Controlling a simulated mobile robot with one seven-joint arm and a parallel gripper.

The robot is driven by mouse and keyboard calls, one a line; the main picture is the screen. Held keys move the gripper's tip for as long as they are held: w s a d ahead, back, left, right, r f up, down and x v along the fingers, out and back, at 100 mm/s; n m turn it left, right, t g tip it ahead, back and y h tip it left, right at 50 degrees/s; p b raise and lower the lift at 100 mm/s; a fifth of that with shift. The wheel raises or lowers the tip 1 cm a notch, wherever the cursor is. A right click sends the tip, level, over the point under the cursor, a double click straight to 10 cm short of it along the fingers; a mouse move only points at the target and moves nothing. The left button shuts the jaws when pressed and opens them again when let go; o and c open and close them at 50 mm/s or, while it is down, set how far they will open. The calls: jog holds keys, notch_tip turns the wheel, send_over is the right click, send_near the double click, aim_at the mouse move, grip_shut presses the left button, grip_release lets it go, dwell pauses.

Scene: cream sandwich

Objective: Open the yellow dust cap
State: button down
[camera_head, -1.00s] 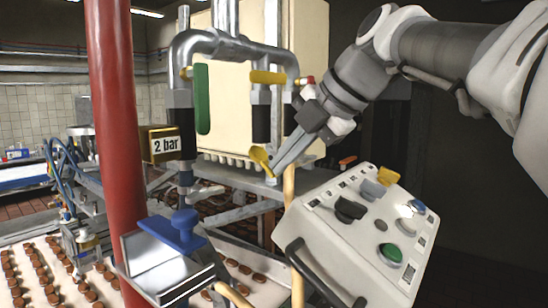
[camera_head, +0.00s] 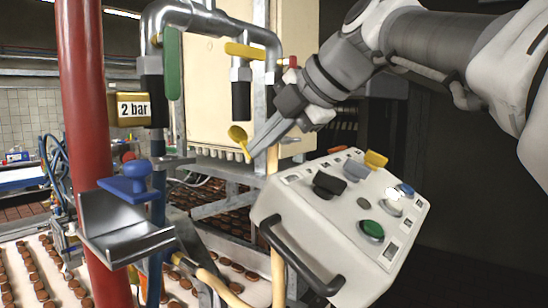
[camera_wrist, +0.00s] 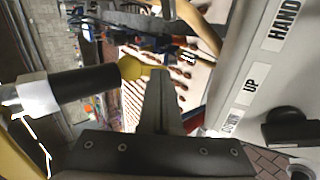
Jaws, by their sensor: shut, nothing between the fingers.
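The yellow dust cap (camera_head: 238,134) is just below the lower end of the black pipe fitting (camera_head: 241,98) in the head view. Its round part is up and a narrow tab points down to the right. My gripper (camera_head: 251,153) is shut and comes in from the right. Its tips are at the cap's tab; I cannot tell whether they touch it. In the wrist view, the cap (camera_wrist: 131,68) is at the end of the black fitting (camera_wrist: 58,92), left of my shut fingers (camera_wrist: 158,77). Whether the cap still sits on the opening is unclear.
A yellow valve lever (camera_head: 246,51) is above the fitting. A control panel (camera_head: 340,215) with buttons and a black handle stands close below my arm. A red column (camera_head: 85,140), a metal tray (camera_head: 125,238) and a blue knob (camera_head: 128,182) are at left.

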jog(key=f+t+y+b, duration=0.1)
jog(key=b, duration=0.4)
jog(key=w+a+f+y+b, duration=0.1)
jog(key=b, duration=0.4)
jog(key=shift+a+f+t, duration=0.1)
jog(key=shift+f+t, duration=0.15)
jog(key=shift+t, duration=0.15)
jog(key=shift+w+a+f+b, duration=0.2)
jog(key=shift+a+b, duration=0.1)
jog(key=shift+b, duration=0.65)
jog(key=shift+r, duration=0.15)
jog(key=shift+r+p, duration=0.65)
